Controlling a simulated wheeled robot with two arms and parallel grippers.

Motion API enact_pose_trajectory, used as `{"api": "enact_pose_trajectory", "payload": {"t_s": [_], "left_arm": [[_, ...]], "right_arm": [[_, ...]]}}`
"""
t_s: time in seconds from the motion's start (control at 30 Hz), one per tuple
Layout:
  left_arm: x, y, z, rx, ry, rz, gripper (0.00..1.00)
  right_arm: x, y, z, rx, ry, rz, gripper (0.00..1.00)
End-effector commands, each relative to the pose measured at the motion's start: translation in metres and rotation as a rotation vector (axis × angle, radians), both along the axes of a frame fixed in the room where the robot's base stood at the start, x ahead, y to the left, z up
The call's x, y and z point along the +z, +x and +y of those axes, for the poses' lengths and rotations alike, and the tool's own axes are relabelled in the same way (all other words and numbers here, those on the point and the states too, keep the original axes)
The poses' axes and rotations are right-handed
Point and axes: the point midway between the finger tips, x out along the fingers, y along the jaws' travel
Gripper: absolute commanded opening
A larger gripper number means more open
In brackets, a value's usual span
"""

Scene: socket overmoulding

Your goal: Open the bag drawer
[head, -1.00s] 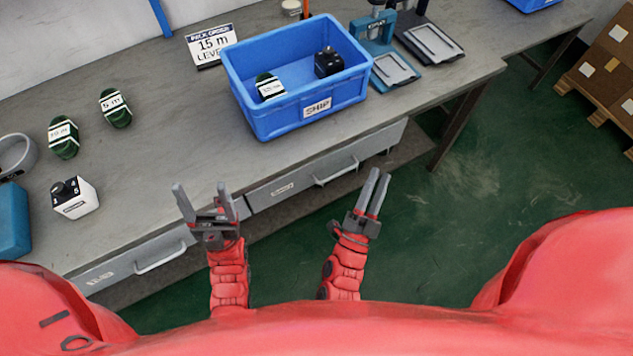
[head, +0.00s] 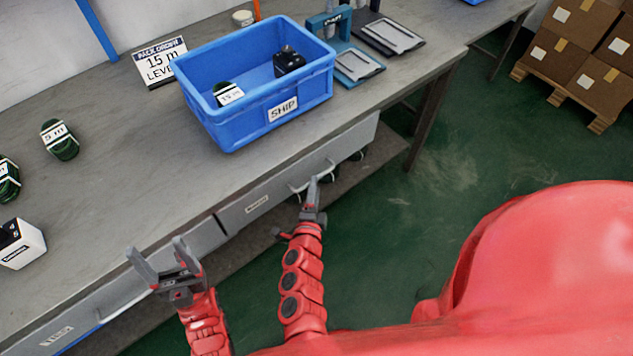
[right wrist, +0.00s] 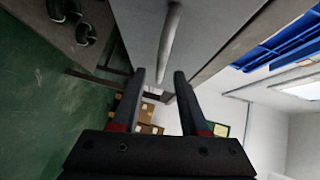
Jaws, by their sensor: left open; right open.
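Two grey drawers sit under the bench edge; their small labels are too blurred to read. The right drawer (head: 232,219) has a pale bar handle (head: 328,169), partly hidden by my right gripper (head: 314,190). In the right wrist view the handle (right wrist: 171,45) lies ahead of the open fingers, roughly in line with the gap between them. I cannot tell whether they touch it. The left drawer (head: 85,313) is partly cut off by the frame. My left gripper (head: 157,250) is open and empty, in front of the left drawer.
A blue SHIP bin (head: 228,132) on the bench (head: 120,160) holds a dark green coil and a black part. A green coil (head: 60,139) and a white box (head: 20,245) lie at left. Green floor (head: 450,180) is clear to the right; boxes (head: 575,45) stand on a pallet beyond.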

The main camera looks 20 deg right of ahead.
Motion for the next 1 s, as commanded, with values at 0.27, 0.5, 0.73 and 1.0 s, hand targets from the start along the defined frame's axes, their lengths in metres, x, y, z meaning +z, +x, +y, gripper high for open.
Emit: {"api": "enact_pose_trajectory", "payload": {"t_s": [0.27,0.5,0.73,1.0], "left_arm": [[-0.015,0.0,0.0,0.0,0.0,0.0,0.72],[-0.016,0.0,0.0,0.0,0.0,0.0,0.72],[-0.016,0.0,0.0,0.0,0.0,0.0,0.72],[-0.016,0.0,0.0,0.0,0.0,0.0,0.72]], "right_arm": [[-0.006,0.036,-0.018,-0.004,-0.001,-0.003,0.44],[-0.006,0.04,-0.02,-0.001,-0.001,-0.001,0.44],[-0.006,0.04,-0.02,-0.001,-0.001,-0.001,0.26],[-0.006,0.04,-0.02,-0.001,-0.001,-0.001,0.0]]}}
